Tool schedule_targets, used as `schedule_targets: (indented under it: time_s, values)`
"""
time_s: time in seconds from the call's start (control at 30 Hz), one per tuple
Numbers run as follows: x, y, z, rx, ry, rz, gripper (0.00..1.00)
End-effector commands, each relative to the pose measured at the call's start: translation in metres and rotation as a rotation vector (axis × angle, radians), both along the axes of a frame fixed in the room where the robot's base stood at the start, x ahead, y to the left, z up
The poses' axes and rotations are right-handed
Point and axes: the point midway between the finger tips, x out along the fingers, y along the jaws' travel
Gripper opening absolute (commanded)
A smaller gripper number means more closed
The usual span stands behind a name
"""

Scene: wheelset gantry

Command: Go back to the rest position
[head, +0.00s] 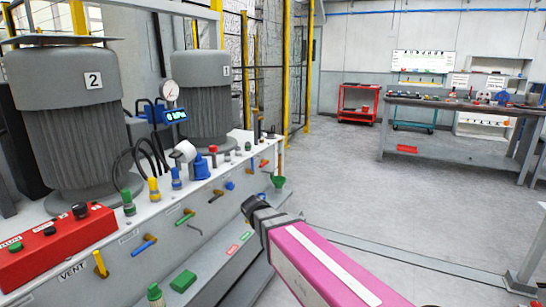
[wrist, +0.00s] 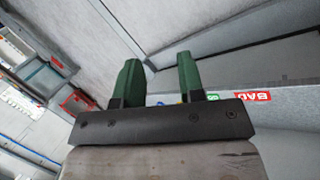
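My gripper (wrist: 157,80) shows in the wrist view with its two dark green fingers apart and nothing between them. Past the fingers are pale grey surfaces and a strip with a red "BAD" label (wrist: 253,97) and a green label. In the head view my pink arm reaches up from the bottom, its dark end beside the front of the grey hydraulic bench (head: 130,262). The fingers cannot be made out clearly there. I cannot tell whether the arm touches the bench.
The bench carries two grey motors (head: 65,110), a gauge (head: 170,90), a red control box (head: 55,245) and several coloured valves and levers. Yellow posts stand behind it. A red cart (head: 357,102) and a workbench (head: 450,105) stand far back. Grey floor between is open.

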Motion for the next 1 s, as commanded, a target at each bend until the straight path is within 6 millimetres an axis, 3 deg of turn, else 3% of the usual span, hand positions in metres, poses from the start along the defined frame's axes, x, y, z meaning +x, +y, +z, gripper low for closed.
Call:
schedule_targets:
  time_s: [0.03,0.2,0.5,0.73,1.0]
  values:
    - [-0.007,-0.021,-0.009,0.031,0.017,-0.038,0.36]
    - [-0.025,-0.073,-0.035,0.151,0.059,-0.155,0.36]
    - [-0.066,-0.15,-0.07,0.367,0.102,-0.379,0.36]
    - [-0.087,-0.181,-0.083,0.482,0.106,-0.5,0.36]
    - [-0.091,-0.187,-0.086,0.511,0.105,-0.527,0.36]
